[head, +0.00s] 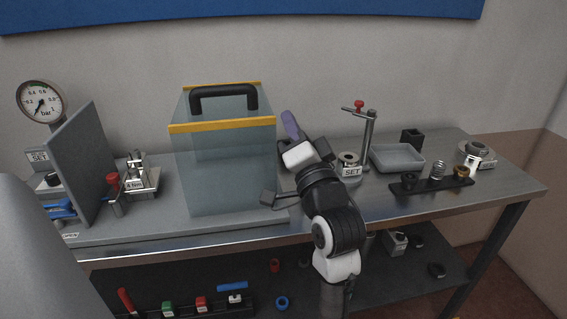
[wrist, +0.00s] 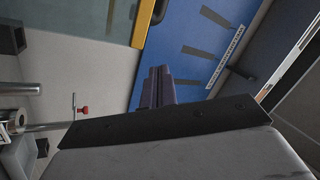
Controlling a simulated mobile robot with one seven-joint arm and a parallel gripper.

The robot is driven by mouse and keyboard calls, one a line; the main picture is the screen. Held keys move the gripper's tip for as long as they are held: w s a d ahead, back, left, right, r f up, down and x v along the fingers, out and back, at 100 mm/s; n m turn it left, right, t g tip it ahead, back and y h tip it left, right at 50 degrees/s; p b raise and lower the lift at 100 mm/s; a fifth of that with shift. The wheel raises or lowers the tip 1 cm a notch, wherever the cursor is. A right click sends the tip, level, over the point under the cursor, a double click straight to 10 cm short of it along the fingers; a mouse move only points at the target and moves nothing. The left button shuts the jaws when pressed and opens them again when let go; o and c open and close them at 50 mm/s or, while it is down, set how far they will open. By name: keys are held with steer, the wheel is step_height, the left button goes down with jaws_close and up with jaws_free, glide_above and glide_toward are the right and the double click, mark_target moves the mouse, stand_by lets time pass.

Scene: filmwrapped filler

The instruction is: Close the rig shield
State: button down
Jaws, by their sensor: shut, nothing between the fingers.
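The rig shield is a clear bluish box (head: 222,165) with yellow edge strips, standing on the left-middle of the bench. Its black arched handle (head: 222,92) is on top. I cannot tell whether anything stands inside it. My gripper (head: 289,118) is just right of the shield in the head view, its purple fingers pointing up, apart from the handle. In the wrist view the fingers (wrist: 158,85) are together and empty. A yellow strip of the shield (wrist: 144,35) and part of its dark handle (wrist: 160,10) show beyond them at the top.
Left of the shield stand a grey upright panel (head: 77,165), a pressure gauge (head: 41,102) and a small clamp fixture (head: 138,174). To the right are a post stand (head: 368,130), a grey tray (head: 397,158) and a black strip with parts (head: 432,184). A blue wall board (wrist: 200,45) is behind.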

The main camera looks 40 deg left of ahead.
steer(key=w+d+f+m+g+h+b, duration=0.1)
steer(key=w+d+f+m+g+h, duration=0.15)
steer(key=f, duration=0.35)
steer(key=w+d+f+m+g+h, duration=0.1)
steer(key=w+f+m, duration=0.25)
steer(key=f, duration=0.25)
steer(key=a+p, duration=0.3)
steer(key=a, duration=0.8)
steer(key=shift+w+f, duration=0.15)
steer(key=shift+w, duration=0.2)
steer(key=shift+g, duration=0.25)
steer(key=shift+a, duration=0.1)
